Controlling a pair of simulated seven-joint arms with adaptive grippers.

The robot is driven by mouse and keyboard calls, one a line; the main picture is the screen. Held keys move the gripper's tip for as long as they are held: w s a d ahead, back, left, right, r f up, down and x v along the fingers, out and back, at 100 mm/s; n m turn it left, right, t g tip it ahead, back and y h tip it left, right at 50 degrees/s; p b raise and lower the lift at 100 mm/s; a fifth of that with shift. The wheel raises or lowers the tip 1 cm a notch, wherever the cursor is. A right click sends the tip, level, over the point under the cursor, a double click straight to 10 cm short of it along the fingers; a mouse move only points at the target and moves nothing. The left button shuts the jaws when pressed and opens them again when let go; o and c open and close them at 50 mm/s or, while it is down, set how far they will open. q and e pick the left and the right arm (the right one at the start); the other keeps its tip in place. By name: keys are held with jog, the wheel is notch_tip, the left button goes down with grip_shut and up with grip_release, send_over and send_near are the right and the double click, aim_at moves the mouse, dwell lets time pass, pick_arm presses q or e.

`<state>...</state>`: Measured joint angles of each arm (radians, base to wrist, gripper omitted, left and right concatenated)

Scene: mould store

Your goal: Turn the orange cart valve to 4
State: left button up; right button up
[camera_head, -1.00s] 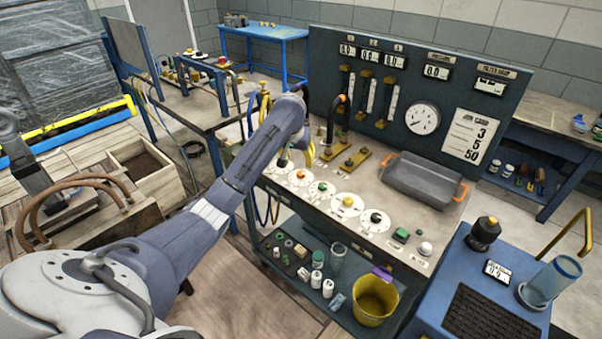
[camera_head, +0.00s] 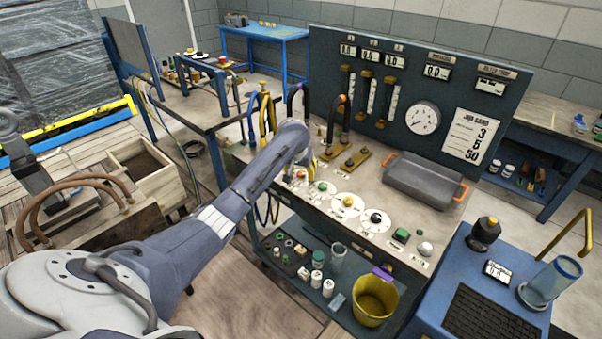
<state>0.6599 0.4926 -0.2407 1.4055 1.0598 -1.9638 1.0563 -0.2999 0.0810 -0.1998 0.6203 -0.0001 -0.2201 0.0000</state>
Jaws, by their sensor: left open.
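A row of white dials with coloured knobs runs along the front of the cart top (camera_head: 395,238). The orange valve (camera_head: 301,175) is towards the left end of the row, partly hidden by my left arm. Its pointer and numbers are too small to read. Knobs to its right are green (camera_head: 321,187), yellow (camera_head: 347,202) and dark (camera_head: 375,217). My left gripper (camera_head: 294,168) is at the left dials, close to the orange valve, mostly hidden behind my wrist. It is open; I cannot tell whether it touches the knob. My right gripper is not in view.
Hoses (camera_head: 269,115) rise behind my wrist. A grey tray (camera_head: 424,183) lies on the cart's right side, below an upright gauge panel (camera_head: 455,92). A yellow bucket (camera_head: 374,299) stands on the lower shelf. A blue unit (camera_head: 450,262) stands at the right.

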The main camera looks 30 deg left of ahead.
pick_arm(q)
grip_shut()
dwell(0.3)
